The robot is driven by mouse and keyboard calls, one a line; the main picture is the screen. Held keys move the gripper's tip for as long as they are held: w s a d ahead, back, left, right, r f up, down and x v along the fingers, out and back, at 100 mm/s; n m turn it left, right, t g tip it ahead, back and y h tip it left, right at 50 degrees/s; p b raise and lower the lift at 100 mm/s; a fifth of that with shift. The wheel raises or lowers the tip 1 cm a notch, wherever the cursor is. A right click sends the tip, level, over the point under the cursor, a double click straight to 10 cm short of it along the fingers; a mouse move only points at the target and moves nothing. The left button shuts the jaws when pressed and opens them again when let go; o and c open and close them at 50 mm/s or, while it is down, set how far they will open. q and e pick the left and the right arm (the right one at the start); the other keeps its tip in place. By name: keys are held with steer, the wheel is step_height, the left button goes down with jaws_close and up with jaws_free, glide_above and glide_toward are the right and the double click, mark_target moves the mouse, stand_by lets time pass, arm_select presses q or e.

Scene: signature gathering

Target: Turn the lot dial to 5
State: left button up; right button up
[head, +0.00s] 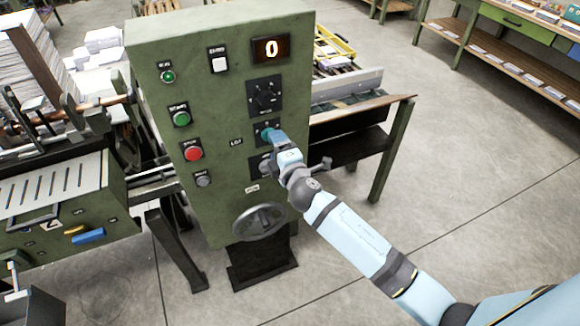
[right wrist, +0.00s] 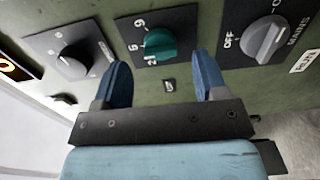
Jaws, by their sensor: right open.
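The lot dial is a teal knob on a black plate, in the middle of the green cabinet's front in the head view (head: 266,133). In the right wrist view the teal knob (right wrist: 161,44) shows between printed numbers, with 6 and 9 readable; its setting is not clear. My right gripper (head: 279,139) is at the dial and partly covers it. In the right wrist view the right gripper (right wrist: 162,65) is open and empty, with one blue finger to each side of the knob. Neither finger visibly touches it. My left gripper is not in view.
A grey dial (right wrist: 76,60) and a grey MAINS switch (right wrist: 264,42) flank the teal knob in the wrist view. The cabinet also has a display reading 0 (head: 271,49), a green button (head: 181,117), a red button (head: 193,153) and a handwheel (head: 260,221).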

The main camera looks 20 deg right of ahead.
steer(key=s+b, duration=0.1)
steer(key=s, duration=0.9)
steer(key=shift+s+d, duration=0.15)
steer(key=shift+s, duration=0.25)
steer(key=shift+f, duration=0.1)
steer(key=s+f+m+g+y+p, duration=0.1)
steer(key=s+f+m+g+p, duration=0.2)
steer(key=s+f+m, duration=0.3)
steer(key=s+f+m+g+y+p, duration=0.1)
steer(key=s+f+m+g+p, duration=0.3)
steer(key=s+m, duration=0.5)
steer(key=s+f, duration=0.2)
steer(key=s, duration=0.3)
steer(key=shift+s+a+f+y, duration=0.2)
steer(key=shift+s+y, duration=0.05)
steer(key=shift+y, duration=0.05)
